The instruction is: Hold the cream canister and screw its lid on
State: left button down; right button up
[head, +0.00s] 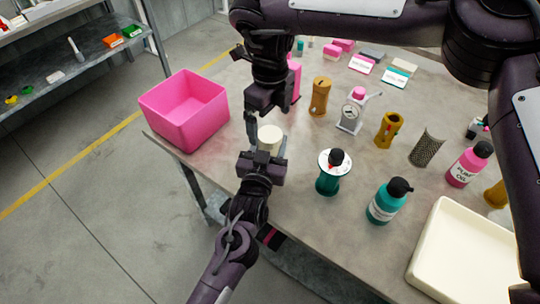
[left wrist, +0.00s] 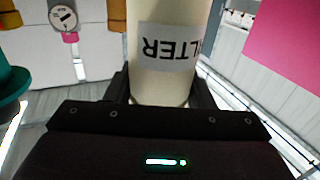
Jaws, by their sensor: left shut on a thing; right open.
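The cream canister (head: 270,138) stands upright near the left edge of the table. In the left wrist view the canister (left wrist: 165,82) carries a white label with upside-down letters "LTER". My left gripper (head: 265,157) is shut on the canister's lower body, one finger on each side. My right gripper (head: 262,120) hangs from above, pointing down, open just above and behind the canister's top. One of its fingers shows at the canister's left. I cannot tell whether the lid is on the canister or apart; its top is small here and outside the left wrist view.
A pink bin (head: 186,112) stands left of the canister at the table's edge. A teal spool-like stand (head: 327,182) and a teal bottle (head: 385,203) stand to the right. A cream tray (head: 425,262) lies at front right. Brown cylinders and a small scale (head: 350,117) stand farther back.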

notch_tip(320, 180, up, 12)
dwell(0.6)
pick_arm(q)
jog(key=c, duration=0.6)
grip_release()
jog(key=shift+s, duration=0.1)
jog(key=shift+s+a+f, duration=0.1)
jog(key=shift+s, duration=0.3)
jog(key=b+v, duration=0.1)
jog(key=v, duration=0.5)
jog(key=shift+s+a, duration=0.15)
jog(key=shift+s, duration=0.2)
pick_arm(e)
jog(key=shift+f, duration=0.5)
